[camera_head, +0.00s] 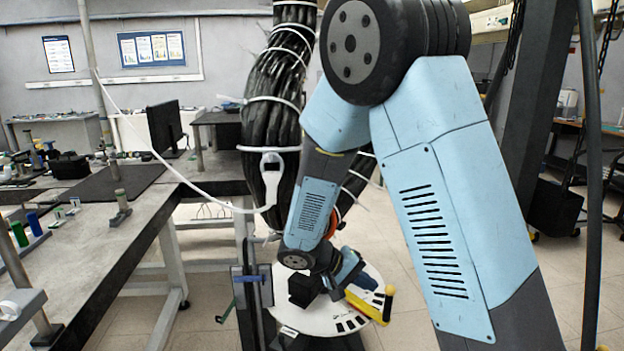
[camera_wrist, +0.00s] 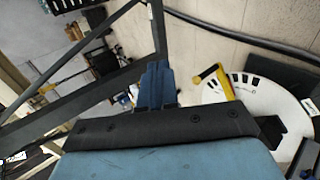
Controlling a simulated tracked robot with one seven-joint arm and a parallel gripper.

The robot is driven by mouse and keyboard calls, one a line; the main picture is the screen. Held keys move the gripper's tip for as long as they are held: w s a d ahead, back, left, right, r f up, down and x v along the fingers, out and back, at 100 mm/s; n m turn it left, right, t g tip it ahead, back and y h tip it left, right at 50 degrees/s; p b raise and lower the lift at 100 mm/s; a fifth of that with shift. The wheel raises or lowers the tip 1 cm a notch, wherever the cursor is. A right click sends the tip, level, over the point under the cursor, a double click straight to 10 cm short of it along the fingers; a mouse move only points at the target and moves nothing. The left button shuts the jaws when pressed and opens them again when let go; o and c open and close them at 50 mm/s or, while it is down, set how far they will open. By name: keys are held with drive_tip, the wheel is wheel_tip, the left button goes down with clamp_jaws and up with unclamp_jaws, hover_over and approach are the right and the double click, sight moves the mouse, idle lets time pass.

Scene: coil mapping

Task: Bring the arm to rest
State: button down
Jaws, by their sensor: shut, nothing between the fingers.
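My arm reaches down in front of the black cable coil (camera_head: 272,95), bent, with its blue-grey links in the middle and right of the head view. My gripper (camera_head: 364,281) is low, above or beside a white round plate (camera_head: 318,318). In the wrist view, the blue fingers of my gripper (camera_wrist: 157,70) are together, with nothing seen between them. The white plate also shows there (camera_wrist: 235,112), to the right of the fingers. A white handheld device (camera_head: 271,178) with a white cable rests against the coil.
A yellow-ended item (camera_head: 387,304) is at the plate's right edge, close to my gripper. A grey workbench (camera_head: 100,262) with small parts fills the left. A dark upright post (camera_head: 538,90) stands at right. Tiled floor is open between bench and coil.

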drive_tip(key=s+d+r+m+t+y, duration=0.1)
drive_tip(key=s+d+r+t+y, duration=0.1)
drive_tip(key=s+d+r+y, duration=0.3)
drive_tip(key=s+d+r+m+t+y, duration=0.1)
drive_tip(key=s+d+r+y, duration=0.4)
drive_tip(key=s+r, duration=0.8)
drive_tip(key=shift+s+d+r+t, duration=0.15)
drive_tip(key=shift+s+r+t, duration=0.25)
drive_tip(key=shift+r, duration=2.35)
